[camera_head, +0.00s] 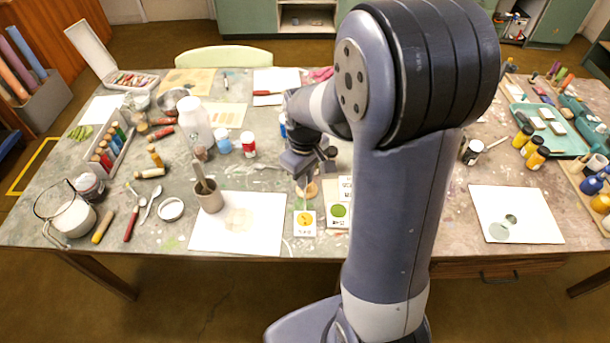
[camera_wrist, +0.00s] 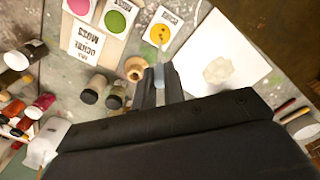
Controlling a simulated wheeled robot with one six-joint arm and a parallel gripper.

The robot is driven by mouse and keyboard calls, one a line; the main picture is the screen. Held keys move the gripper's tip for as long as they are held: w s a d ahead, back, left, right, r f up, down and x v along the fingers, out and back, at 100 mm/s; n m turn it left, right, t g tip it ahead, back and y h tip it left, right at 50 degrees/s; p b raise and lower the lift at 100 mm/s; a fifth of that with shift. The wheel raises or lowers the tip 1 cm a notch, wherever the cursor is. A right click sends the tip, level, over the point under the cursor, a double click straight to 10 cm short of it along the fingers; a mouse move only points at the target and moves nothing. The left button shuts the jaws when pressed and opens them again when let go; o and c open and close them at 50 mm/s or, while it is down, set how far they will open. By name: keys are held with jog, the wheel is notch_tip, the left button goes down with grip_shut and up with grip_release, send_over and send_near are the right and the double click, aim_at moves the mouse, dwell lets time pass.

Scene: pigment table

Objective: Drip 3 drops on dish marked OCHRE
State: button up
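A white card with a round yellow dish (camera_head: 305,218) lies near the table's front edge, right of a white sheet. Its small label is not clearly legible. In the wrist view the yellow dish (camera_wrist: 160,34) shows small dark marks. My gripper (camera_head: 304,178) points down just behind this dish. In the wrist view its fingers (camera_wrist: 160,80) are close together around a slim pale dropper (camera_wrist: 159,72), whose thin tip reaches toward the yellow dish. A green dish (camera_head: 338,210) sits to the right, also in the wrist view (camera_wrist: 116,21), where a pink dish (camera_wrist: 79,6) shows too.
A label board (camera_wrist: 84,46) lies beside the dishes. A tan round piece (camera_wrist: 136,68) and dark-capped jars (camera_wrist: 96,88) stand close to my gripper.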

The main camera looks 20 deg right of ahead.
jog(key=shift+r, duration=0.1)
notch_tip(320, 180, up, 5)
jog(key=p, duration=0.4)
